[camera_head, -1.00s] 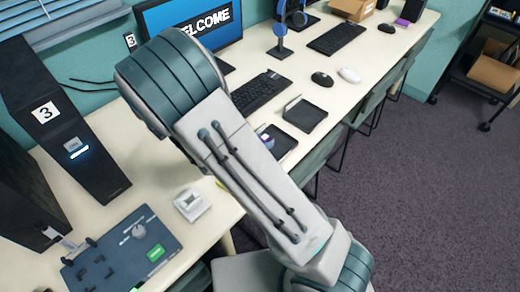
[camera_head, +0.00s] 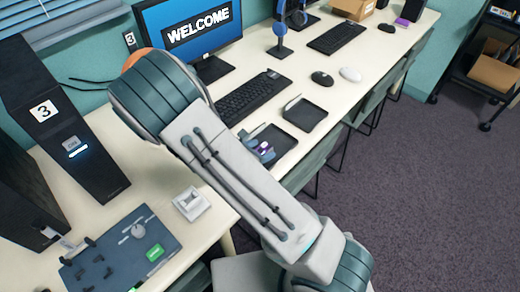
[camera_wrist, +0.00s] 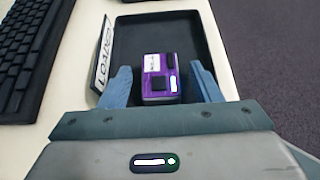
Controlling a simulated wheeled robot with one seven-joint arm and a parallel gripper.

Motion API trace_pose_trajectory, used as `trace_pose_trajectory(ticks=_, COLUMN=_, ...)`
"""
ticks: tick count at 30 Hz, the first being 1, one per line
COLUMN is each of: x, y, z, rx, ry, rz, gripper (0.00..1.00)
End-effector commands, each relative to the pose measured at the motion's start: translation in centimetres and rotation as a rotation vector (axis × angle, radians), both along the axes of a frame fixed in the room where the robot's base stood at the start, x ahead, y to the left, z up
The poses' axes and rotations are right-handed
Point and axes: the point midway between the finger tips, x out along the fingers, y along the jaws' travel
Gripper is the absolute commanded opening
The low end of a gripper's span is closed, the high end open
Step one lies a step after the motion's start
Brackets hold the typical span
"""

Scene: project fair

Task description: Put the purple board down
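The purple board (camera_wrist: 160,72) lies in a black tray (camera_wrist: 195,30), with a white label and dark parts on its top. My gripper (camera_wrist: 162,88) is open around it in the wrist view, with a blue-grey finger on each side and a gap between each finger and the board. In the head view, the board (camera_head: 265,148) and its tray (camera_head: 283,139) show beside my arm, which hides part of them. A white lettered sign (camera_wrist: 103,58) stands at the tray's left edge.
A second black tray (camera_head: 305,115) looks empty. A keyboard (camera_head: 252,97), a monitor (camera_head: 197,38) and two mice stand close by on the white table. A dark panel (camera_head: 120,255) and a small white block (camera_head: 191,203) lie at the near left. Chairs line the table's right edge.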

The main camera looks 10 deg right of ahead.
Motion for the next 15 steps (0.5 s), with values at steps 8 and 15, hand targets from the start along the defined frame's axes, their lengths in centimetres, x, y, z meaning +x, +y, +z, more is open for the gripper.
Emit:
trace_pose_trajectory(ticks=8, x=0.0, y=0.0, z=0.4, rx=0.0, ry=0.0, rz=0.0, gripper=0.57)
trace_pose_trajectory(ticks=15, x=-2.0, y=3.1, z=2.3, rx=0.005, ry=-0.001, rz=0.005, gripper=0.57)
